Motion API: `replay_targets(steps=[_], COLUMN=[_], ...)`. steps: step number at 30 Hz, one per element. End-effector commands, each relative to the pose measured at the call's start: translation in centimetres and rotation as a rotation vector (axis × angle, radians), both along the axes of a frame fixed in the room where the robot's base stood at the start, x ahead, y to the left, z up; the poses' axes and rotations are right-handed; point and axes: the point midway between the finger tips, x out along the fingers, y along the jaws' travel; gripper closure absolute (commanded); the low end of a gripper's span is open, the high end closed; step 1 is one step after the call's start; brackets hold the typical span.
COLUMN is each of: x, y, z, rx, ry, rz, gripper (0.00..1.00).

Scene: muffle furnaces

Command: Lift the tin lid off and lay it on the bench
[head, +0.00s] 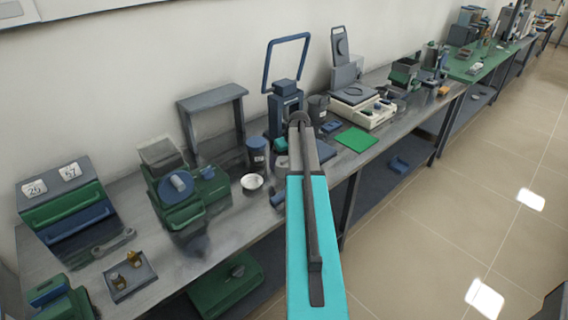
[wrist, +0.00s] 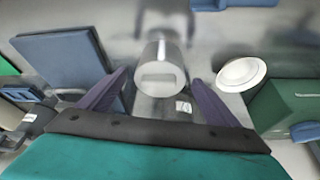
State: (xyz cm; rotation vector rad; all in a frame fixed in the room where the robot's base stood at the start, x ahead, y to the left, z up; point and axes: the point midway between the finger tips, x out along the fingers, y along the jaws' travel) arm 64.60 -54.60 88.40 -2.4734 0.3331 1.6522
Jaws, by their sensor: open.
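In the wrist view the tin (wrist: 160,106) stands upright, grey with a small white label. Its pale round lid (wrist: 157,56) is on top, with a flat bar across it. My gripper (wrist: 158,77) is open, its two purple fingers on either side of the tin in the picture. Neither finger visibly touches it; their height relative to the lid is unclear. In the head view a dark blue labelled tin (head: 258,155), apparently the same one, stands left of my arm. My fingers cannot be made out there.
A white bowl (head: 252,181) is close to the tin; it also shows in the wrist view (wrist: 241,72). A green machine (head: 180,192) stands to the left, and a blue framed device (head: 284,103) behind. A green mat (head: 356,139) lies to the right. Little bench is bare near the tin.

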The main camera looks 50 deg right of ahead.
Motion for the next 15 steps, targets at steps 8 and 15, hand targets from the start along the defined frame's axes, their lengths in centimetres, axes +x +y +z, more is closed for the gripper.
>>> replay_targets(steps=[8,15], x=[-0.03,-0.04], y=[-0.03,-0.05], z=[0.02,0.02], rx=[0.0,0.0], ry=[0.0,0.0], rz=[-0.001,-0.001], gripper=[0.42,0.59])
